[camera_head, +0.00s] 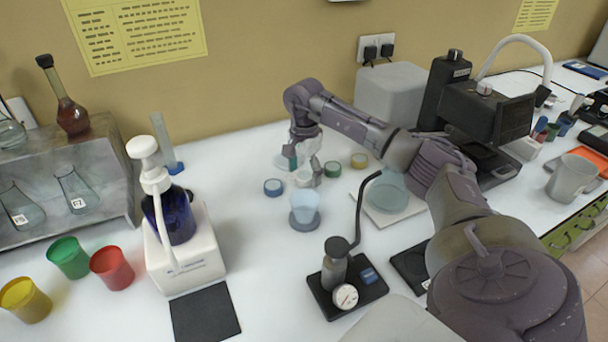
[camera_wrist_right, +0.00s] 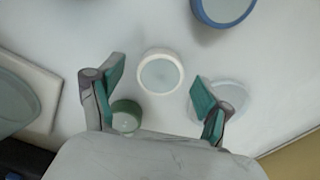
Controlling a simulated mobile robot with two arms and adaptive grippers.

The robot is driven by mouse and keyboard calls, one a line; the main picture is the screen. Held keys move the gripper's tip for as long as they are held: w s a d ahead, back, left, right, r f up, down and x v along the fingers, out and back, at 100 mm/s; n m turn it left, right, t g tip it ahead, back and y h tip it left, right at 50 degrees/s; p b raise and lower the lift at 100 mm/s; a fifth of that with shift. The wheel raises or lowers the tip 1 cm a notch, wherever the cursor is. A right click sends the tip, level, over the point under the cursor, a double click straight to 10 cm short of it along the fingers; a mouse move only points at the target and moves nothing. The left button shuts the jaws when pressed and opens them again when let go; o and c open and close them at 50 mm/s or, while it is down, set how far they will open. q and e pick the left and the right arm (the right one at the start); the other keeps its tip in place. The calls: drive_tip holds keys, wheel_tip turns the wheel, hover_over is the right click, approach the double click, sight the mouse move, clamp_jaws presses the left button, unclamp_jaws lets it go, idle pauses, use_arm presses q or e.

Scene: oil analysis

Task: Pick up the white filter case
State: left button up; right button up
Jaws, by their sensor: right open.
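The white filter case (camera_head: 304,179) is a small round case on the white table, partly hidden by my right gripper in the head view. In the right wrist view the white filter case (camera_wrist_right: 160,73) shows whole, with a white rim and a pale grey-green centre. My right gripper (camera_head: 304,161) points down over it, open and empty. Its teal-padded fingertips (camera_wrist_right: 158,84) lie to either side of the case in the right wrist view, with visible gaps. The exact height above the table cannot be told. My left gripper is not in view.
A clear round dish (camera_wrist_right: 232,94) lies near the right finger in the wrist view.

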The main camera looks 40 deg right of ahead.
drive_tip(key=c, duration=1)
drive_tip(key=shift+c, duration=0.2)
drive_tip(key=shift+r, duration=0.15)
